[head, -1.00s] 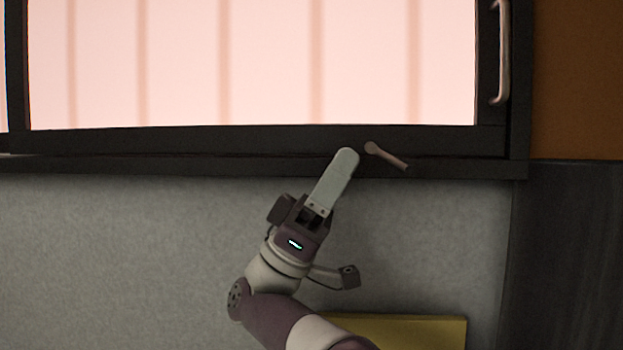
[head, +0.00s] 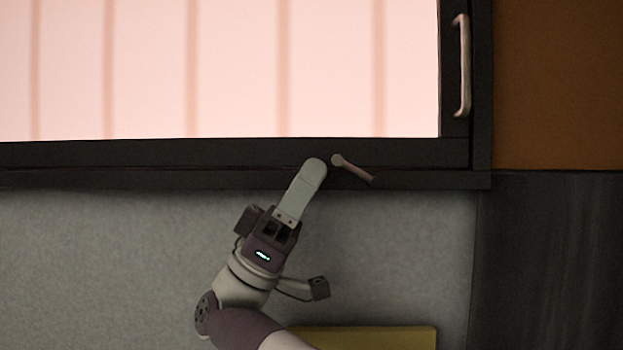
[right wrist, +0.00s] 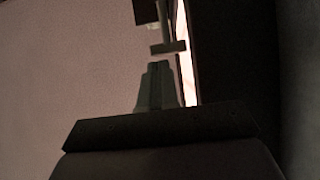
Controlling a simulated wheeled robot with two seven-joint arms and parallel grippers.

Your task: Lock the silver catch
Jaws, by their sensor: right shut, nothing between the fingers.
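The silver catch (head: 352,169) is a small lever on the dark lower rail of the window frame (head: 230,155). Its round end is at the upper left and its arm slants down to the right. My right gripper (head: 314,168) is shut and empty. Its pale fingertips are just left of the catch's round end, with a small gap in the picture; I cannot tell the depth between them. In the right wrist view the shut fingers (right wrist: 157,80) point at a T-shaped piece (right wrist: 168,46) that looks like the catch. My left gripper is not in view.
A vertical metal handle (head: 463,65) is on the window's right side. An orange panel (head: 560,85) and a dark panel (head: 550,260) stand to the right. A yellow block (head: 385,338) shows at the bottom. The grey wall below the frame is clear around my arm.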

